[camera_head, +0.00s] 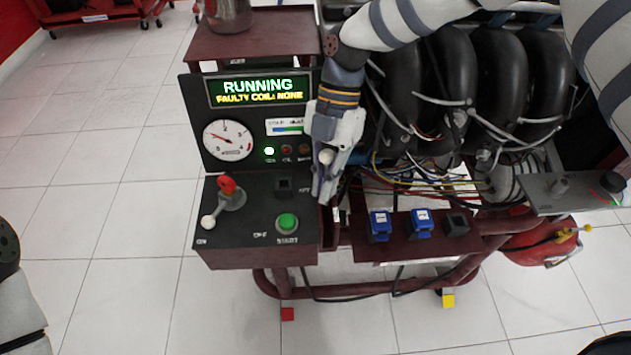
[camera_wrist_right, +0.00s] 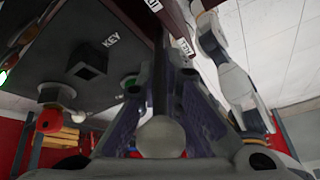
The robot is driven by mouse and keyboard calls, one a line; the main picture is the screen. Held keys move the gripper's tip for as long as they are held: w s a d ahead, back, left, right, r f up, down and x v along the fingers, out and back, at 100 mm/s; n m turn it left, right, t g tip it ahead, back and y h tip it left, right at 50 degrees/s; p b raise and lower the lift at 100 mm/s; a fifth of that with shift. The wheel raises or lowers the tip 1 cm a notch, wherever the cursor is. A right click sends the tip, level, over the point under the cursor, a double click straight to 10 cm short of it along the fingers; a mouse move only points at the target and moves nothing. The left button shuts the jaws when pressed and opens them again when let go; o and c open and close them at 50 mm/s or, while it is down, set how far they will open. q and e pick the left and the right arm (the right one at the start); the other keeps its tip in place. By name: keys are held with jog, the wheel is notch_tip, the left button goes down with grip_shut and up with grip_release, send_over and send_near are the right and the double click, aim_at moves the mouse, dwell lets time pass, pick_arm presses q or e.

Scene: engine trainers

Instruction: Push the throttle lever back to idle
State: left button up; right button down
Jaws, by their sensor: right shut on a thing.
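The throttle lever's pale round knob (camera_head: 326,157) is at the right edge of the control panel, between the fingers of my right gripper (camera_head: 324,190). The gripper is shut on the lever and points down along the panel's side. In the right wrist view the knob (camera_wrist_right: 162,137) sits large between the two fingers (camera_wrist_right: 160,85), and a dark lever shaft runs up from it. The fingers hide much of the lever in the head view. My left gripper is not in view.
The engine (camera_head: 470,80) and wiring (camera_head: 420,185) are close right of the gripper. Open floor lies left.

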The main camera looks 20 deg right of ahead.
jog(key=shift+w, duration=0.2)
jog(key=c, duration=1.7)
grip_release()
notch_tip(320, 180, up, 10)
